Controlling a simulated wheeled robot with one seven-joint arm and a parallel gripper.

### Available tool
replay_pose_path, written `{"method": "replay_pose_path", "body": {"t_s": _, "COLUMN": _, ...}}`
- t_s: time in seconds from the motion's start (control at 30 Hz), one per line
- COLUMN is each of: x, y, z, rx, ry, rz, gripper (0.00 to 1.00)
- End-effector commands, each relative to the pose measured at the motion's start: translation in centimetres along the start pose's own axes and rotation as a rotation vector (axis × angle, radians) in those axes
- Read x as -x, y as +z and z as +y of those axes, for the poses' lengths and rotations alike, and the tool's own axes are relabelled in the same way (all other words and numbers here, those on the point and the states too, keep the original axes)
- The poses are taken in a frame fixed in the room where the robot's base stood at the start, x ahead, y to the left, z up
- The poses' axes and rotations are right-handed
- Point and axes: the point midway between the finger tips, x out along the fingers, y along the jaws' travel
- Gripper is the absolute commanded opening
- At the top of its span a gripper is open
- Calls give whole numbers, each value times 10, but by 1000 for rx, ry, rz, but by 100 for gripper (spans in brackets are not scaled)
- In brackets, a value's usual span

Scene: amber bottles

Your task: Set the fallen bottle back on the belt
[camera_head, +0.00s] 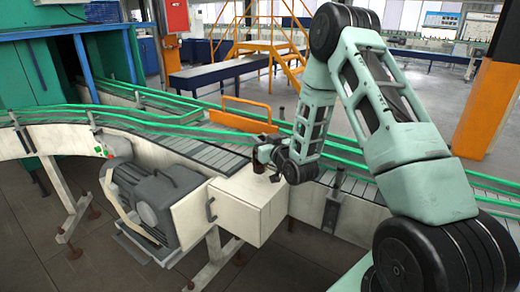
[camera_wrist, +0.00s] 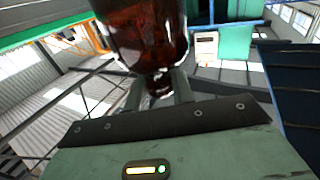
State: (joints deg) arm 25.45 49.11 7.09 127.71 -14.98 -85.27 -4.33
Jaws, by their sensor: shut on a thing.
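My gripper (camera_head: 268,153) is at the belt's near side, above the cream box, at the end of my pale green arm. In the wrist view my gripper (camera_wrist: 158,88) is shut on the narrow end of an amber bottle (camera_wrist: 147,32). The bottle's wide brown glass body extends beyond the fingers and is cut off by the top edge. In the head view the bottle is small and dark at the gripper (camera_head: 259,167); I cannot tell its tilt there. The grey conveyor belt (camera_head: 207,150) runs behind the gripper between green rails.
A cream box (camera_head: 248,205) and a grey motor (camera_head: 155,200) stand on the belt's near side. A small dark upright object (camera_head: 282,113), perhaps a bottle, stands behind the gripper. Green rails (camera_head: 400,170) continue to the right behind my arm.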

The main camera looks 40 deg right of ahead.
Motion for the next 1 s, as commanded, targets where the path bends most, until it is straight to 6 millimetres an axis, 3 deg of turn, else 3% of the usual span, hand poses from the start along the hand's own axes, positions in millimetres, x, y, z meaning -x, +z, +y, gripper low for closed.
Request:
{"method": "replay_pose_path", "body": {"t_s": 0.4, "x": 0, "y": 37, "z": 0, "rx": 0, "ry": -1, "rz": 0, "gripper": 0}}
{"method": "replay_pose_path", "body": {"t_s": 0.83, "x": 0, "y": 44, "z": 0, "rx": 0, "ry": -1, "rz": 1, "gripper": 0}}
{"method": "replay_pose_path", "body": {"t_s": 0.87, "x": 0, "y": 44, "z": 0, "rx": 0, "ry": -1, "rz": 1, "gripper": 27}}
{"method": "replay_pose_path", "body": {"t_s": 0.9, "x": 0, "y": 43, "z": 0, "rx": 0, "ry": -1, "rz": 1, "gripper": 38}}
{"method": "replay_pose_path", "body": {"t_s": 0.93, "x": 0, "y": 43, "z": 0, "rx": 0, "ry": -1, "rz": 0, "gripper": 46}}
{"method": "replay_pose_path", "body": {"t_s": 1.0, "x": 0, "y": 43, "z": 0, "rx": 0, "ry": -1, "rz": 0, "gripper": 46}}
